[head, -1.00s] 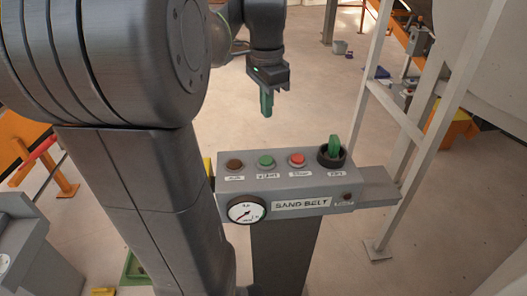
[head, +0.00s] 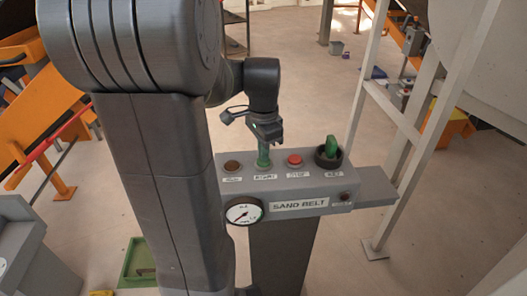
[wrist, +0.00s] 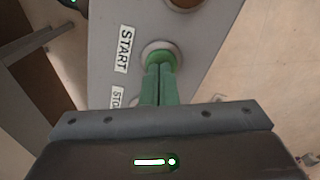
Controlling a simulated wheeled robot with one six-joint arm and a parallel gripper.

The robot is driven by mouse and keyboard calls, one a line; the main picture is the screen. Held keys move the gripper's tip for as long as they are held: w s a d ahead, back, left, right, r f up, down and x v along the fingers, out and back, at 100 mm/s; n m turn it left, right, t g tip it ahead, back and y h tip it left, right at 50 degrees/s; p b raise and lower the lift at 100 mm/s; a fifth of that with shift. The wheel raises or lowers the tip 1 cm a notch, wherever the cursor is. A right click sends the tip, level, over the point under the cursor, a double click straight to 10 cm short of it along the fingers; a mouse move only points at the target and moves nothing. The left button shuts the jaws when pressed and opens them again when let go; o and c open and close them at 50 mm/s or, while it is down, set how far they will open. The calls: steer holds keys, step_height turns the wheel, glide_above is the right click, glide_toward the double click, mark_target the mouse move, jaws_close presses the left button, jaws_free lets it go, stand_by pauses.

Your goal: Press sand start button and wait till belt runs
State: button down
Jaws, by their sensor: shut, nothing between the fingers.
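The grey sand belt control box (head: 235,191) stands on a post, with a "SAND BELT" plate (head: 299,205) on its front. The green start button (wrist: 158,56) is in a pale ring beside its "START" label (wrist: 124,48) in the wrist view. My gripper (head: 264,163) is shut, its green fingers pointing down at the start button. The fingertips (wrist: 161,68) overlap the button and look to be touching it; how far it is pressed cannot be told. In the head view the fingers hide most of the button. A small dark red lamp (head: 345,196) on the front looks unlit.
A red stop button (head: 295,160) and a green knob (head: 331,147) in a dark collar sit right of my gripper. A brown button (head: 232,167) is at the left. A round gauge (head: 244,211) is on the front. A pale frame post (head: 412,160) stands at the right.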

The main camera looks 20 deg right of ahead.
steer(key=shift+f, duration=0.3)
steer(key=shift+f+b, duration=0.45)
steer(key=shift+f, duration=0.35)
steer(key=shift+s+a+f, duration=0.2)
steer(key=shift+s+f, duration=0.05)
steer(key=shift+f, duration=0.1)
steer(key=shift+w+d+r+p, duration=0.1)
steer(key=shift+r+p, duration=0.4)
steer(key=shift+r, duration=0.1)
step_height(320, 180, up, 14)
steer(key=p, duration=0.2)
steer(key=shift+f, duration=0.2)
